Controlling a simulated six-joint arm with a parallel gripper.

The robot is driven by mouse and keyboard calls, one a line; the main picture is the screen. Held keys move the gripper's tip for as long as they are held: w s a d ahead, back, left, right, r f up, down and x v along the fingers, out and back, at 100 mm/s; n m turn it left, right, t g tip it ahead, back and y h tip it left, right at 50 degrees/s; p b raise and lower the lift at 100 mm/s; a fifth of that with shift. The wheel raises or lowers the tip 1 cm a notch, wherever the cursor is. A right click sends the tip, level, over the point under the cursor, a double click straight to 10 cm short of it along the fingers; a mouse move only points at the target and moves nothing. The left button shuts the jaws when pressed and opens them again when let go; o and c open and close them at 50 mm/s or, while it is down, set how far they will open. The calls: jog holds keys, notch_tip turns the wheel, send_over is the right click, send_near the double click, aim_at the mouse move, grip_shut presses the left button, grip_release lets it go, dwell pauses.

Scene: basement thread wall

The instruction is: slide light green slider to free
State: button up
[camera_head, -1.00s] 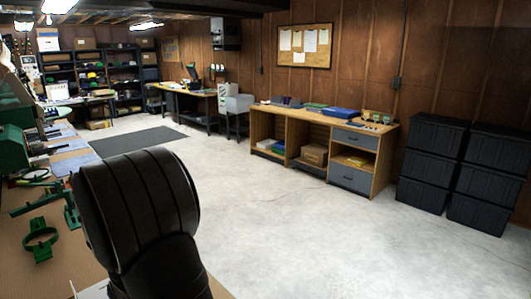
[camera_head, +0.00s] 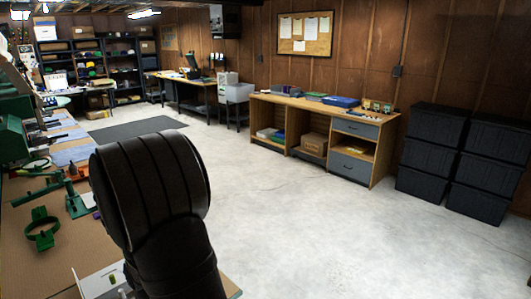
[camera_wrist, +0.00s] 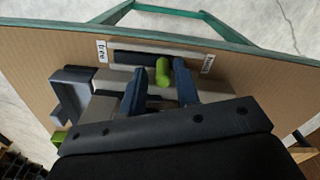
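The light green slider (camera_wrist: 162,71) is a short rounded knob in a dark slot on a grey plate (camera_wrist: 105,80) in the wrist view. The slot has a small white label (camera_wrist: 102,51) at its left end and another (camera_wrist: 208,64) at its right end; their text is hard to read. The knob stands right of the slot's middle. My gripper (camera_wrist: 160,76) is open, with one dark finger on each side of the knob and a gap on the left. Contact on the right is unclear. In the head view a small light green spot (camera_head: 112,278) shows on a pale plate; my arm hides the gripper.
The plate is on a brown board (camera_wrist: 255,75) with a green frame edge. A grey bracket (camera_wrist: 72,92) stands left of the slider. In the head view green clamp-like parts (camera_head: 42,232) are on the bench, left of my arm.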

jog(key=shift+o, duration=0.3)
jog(key=shift+r, duration=0.1)
jog(key=shift+r, duration=2.85)
jog(key=shift+r, duration=0.15)
jog(key=shift+r, duration=1.85)
notch_tip(320, 180, down, 10)
jog(key=shift+o, duration=0.4)
